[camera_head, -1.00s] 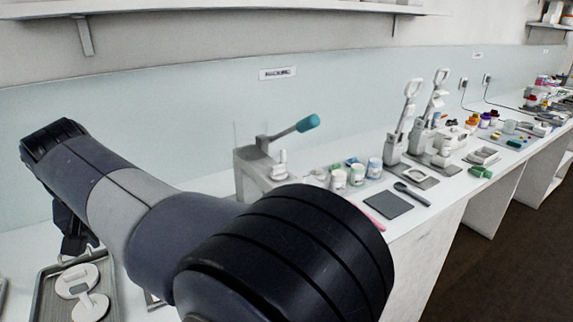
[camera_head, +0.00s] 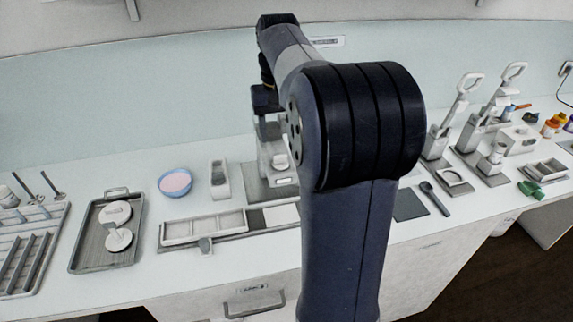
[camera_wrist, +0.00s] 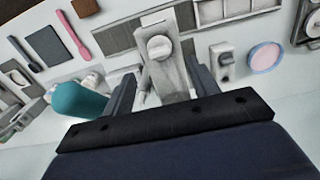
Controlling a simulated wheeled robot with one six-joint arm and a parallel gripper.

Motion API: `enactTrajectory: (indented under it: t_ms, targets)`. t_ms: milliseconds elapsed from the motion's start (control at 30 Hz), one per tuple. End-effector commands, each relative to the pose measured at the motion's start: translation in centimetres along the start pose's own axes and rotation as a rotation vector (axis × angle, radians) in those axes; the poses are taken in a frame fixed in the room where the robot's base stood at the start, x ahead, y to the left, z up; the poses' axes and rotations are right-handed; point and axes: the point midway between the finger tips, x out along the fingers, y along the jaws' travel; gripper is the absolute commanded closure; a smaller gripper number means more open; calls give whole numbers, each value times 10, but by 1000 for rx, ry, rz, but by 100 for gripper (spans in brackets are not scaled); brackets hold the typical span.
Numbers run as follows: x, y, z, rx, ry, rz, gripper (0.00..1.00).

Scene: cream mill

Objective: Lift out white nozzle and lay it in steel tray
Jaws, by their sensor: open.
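A small white rounded piece (camera_head: 281,160), which may be the white nozzle, sits on the grey mill machine (camera_head: 270,182) at the back. In the wrist view the white piece (camera_wrist: 160,47) shows on the machine's pale body, beyond the fingers. My gripper (camera_wrist: 161,88) is open and empty, its two dark fingers on either side of the machine's body in the picture; contact cannot be told. In the head view it is largely hidden by my arm. A grey tray (camera_head: 82,258) with a handle, perhaps the steel tray, stands at the left with white round pieces in it.
The machine's teal handle (camera_wrist: 80,100) is close to the left finger in the wrist view. A bowl of pink stuff (camera_head: 175,183) and a white holder (camera_head: 220,180) stand left of the machine. A long, flat white frame (camera_head: 205,228) lies in front.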

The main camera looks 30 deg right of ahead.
Motion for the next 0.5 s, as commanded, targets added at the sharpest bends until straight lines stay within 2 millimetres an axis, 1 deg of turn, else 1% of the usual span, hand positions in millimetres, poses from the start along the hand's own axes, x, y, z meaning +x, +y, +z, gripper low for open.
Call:
enactTrajectory:
  t_ms: [33,100,267,500]
  targets:
    - [7,0,0,0,-3,0,44]
    - [14,0,0,1,-2,0,44]
    - [26,0,0,1,-2,0,44]
    - [62,0,0,1,-2,0,44]
